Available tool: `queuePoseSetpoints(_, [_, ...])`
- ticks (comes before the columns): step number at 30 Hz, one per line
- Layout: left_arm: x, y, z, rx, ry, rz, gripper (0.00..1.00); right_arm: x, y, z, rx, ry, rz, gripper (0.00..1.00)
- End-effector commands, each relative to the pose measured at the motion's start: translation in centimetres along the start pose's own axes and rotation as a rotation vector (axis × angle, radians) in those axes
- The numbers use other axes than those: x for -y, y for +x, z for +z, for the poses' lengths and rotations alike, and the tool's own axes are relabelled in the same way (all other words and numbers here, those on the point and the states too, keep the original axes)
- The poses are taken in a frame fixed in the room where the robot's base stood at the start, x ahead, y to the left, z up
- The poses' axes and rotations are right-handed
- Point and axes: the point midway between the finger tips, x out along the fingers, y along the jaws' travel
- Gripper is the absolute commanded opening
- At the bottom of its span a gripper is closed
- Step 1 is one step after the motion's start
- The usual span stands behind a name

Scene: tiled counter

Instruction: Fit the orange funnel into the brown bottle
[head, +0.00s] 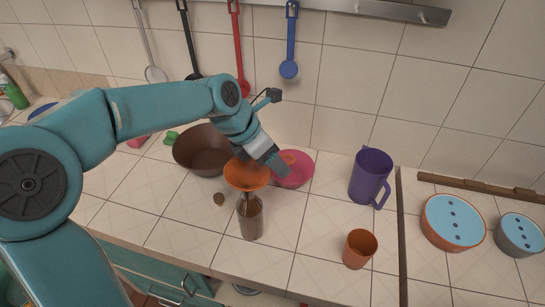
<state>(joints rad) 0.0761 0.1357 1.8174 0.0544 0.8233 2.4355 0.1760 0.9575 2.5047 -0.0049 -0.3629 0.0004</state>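The orange funnel (247,176) is upright over the brown bottle (251,217), wide mouth up. Its lower end meets the bottle's neck in the picture; I cannot tell how far the spout is inside. The bottle stands upright on the tiled counter. My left gripper (277,165) is at the funnel's right rim, its fingers pointing down and to the right. The view does not show whether the fingers are apart, closed or touching the rim. My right gripper is not in view.
A brown bowl (203,148) is behind left of the funnel, and a pink round item (297,172) lies behind the gripper. A purple pitcher (370,175) and an orange cup (359,248) stand to the right.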

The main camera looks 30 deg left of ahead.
Motion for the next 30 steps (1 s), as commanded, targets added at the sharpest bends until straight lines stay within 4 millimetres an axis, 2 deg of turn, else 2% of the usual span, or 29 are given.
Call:
queuePoseSetpoints(4, [0.0,-0.3,0.0,0.001,0.000,0.000,0.61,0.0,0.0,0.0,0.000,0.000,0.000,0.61])
queuePoseSetpoints(7, [-0.1,-1.4,0.1,0.004,0.000,0.003,0.61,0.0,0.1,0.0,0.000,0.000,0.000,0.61])
queuePoseSetpoints(11, [-0.1,-4.3,0.1,0.006,0.000,0.005,0.61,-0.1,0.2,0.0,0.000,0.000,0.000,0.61])
queuePoseSetpoints(18, [-0.1,-10.8,0.1,0.005,0.000,0.005,0.61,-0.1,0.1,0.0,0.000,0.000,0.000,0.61])
queuePoseSetpoints(21, [-0.1,-13.0,0.1,0.003,0.000,0.003,0.61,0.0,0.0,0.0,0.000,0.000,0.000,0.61])
queuePoseSetpoints(25, [0.0,-15.1,0.1,0.002,-0.001,0.002,0.61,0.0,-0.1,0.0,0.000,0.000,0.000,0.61])
queuePoseSetpoints(30, [0.0,-16.3,0.0,0.000,0.000,0.000,0.61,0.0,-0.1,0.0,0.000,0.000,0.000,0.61])
